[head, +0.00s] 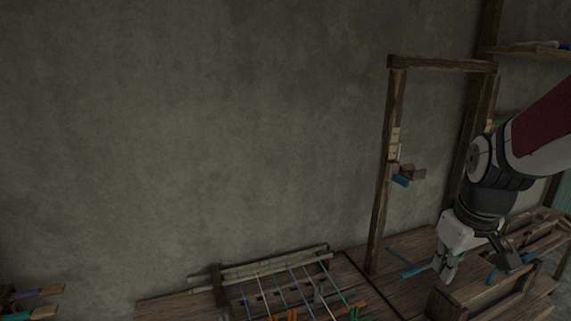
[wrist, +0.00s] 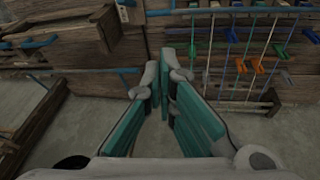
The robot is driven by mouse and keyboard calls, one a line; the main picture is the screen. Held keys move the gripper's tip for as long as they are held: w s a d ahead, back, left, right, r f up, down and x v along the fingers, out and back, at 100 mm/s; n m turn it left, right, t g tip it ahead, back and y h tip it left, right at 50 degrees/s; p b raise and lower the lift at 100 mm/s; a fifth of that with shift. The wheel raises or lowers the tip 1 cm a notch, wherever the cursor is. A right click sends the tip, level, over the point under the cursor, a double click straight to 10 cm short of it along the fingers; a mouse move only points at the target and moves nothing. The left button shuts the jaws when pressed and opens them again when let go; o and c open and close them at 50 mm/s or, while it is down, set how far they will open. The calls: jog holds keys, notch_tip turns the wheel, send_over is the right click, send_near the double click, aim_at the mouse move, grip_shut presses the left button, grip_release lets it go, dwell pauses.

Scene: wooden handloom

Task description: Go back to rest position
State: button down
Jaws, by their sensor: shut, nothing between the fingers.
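My gripper (head: 446,272) is at the right of the head view, pointing down over the wooden handloom (head: 408,246). In the wrist view my gripper (wrist: 163,72) has its fingertips together, with no object between them. The dark red arm link above it is mine. Strung threads (head: 290,290) in several colours run across the loom's lower middle part. They also show at the top right of the wrist view, with orange and green clips (wrist: 242,66). Whether the fingers touch any wood cannot be told.
A wooden upright frame (head: 379,180) with a blue-ended peg (head: 401,181) stands left of my arm. A wooden box-like part (head: 446,302) is just below the gripper. A shelf (head: 528,50) is at the upper right. The space before the grey wall (head: 200,130) is clear.

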jog(key=s+a+r+m+t, duration=0.1)
jog(key=s+a+r, duration=0.3)
jog(key=s, duration=0.3)
jog(key=s+a+r+m+t, duration=0.1)
jog(key=s+a+r, duration=0.3)
jog(key=s+a, duration=0.3)
jog(key=shift+s+m+y, duration=0.3)
jog(key=shift+s+y, duration=0.1)
jog(key=shift+s, duration=0.4)
